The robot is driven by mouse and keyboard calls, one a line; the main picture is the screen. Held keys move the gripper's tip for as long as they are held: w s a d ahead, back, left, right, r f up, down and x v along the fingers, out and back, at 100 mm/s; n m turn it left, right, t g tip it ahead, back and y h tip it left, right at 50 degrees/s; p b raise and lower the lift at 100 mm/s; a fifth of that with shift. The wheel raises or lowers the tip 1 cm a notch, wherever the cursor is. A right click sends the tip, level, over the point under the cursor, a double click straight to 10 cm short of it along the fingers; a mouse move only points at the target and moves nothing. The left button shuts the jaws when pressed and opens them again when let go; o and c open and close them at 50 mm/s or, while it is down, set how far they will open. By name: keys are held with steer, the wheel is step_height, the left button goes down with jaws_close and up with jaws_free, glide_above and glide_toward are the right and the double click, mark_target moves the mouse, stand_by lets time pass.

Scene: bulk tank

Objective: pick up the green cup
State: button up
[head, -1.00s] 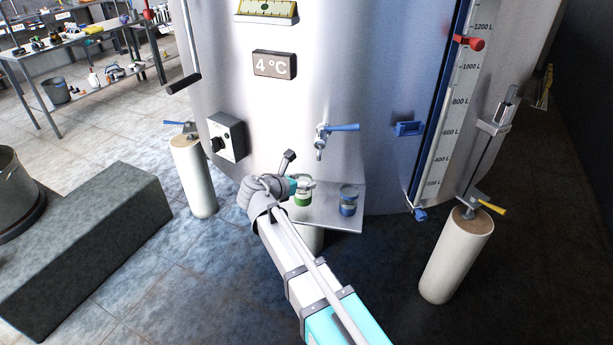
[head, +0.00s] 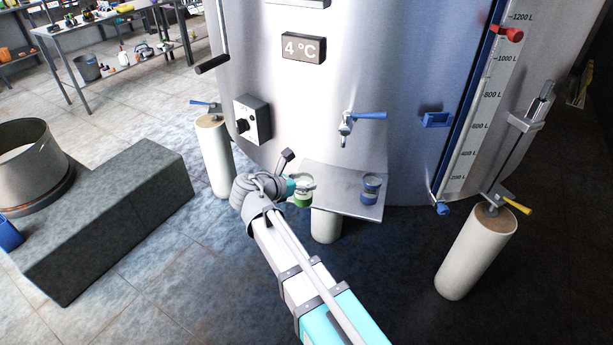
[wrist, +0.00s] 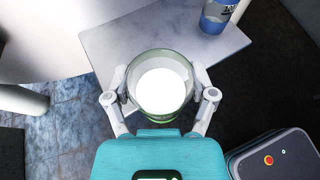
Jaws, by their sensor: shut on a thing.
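The green cup (head: 303,196) is at the left edge of the shelf in the head view, partly hidden by my arm. In the wrist view the green cup (wrist: 160,105) shows from above, with a green rim and a bright white inside. My gripper (wrist: 160,92) is shut on it, one finger on each side. In the head view my gripper (head: 300,188) is small and mostly hidden by my wrist. In the wrist view the cup overlaps the shelf's edge, and I cannot tell whether it is clear of the shelf surface.
The metal shelf (head: 338,188) under the tank holds a blue cup (head: 371,188) on its right. A blue-handled tap (head: 348,125) is above. White tank legs (head: 214,155) stand at both sides. A dark stone block (head: 105,220) lies at the left.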

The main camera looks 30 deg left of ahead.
steer(key=shift+s+a, duration=0.3)
steer(key=shift+s, duration=0.55)
steer(key=shift+s+a, duration=0.1)
steer(key=shift+s, duration=0.1)
stand_by(0.4)
steer(key=shift+s, duration=0.15)
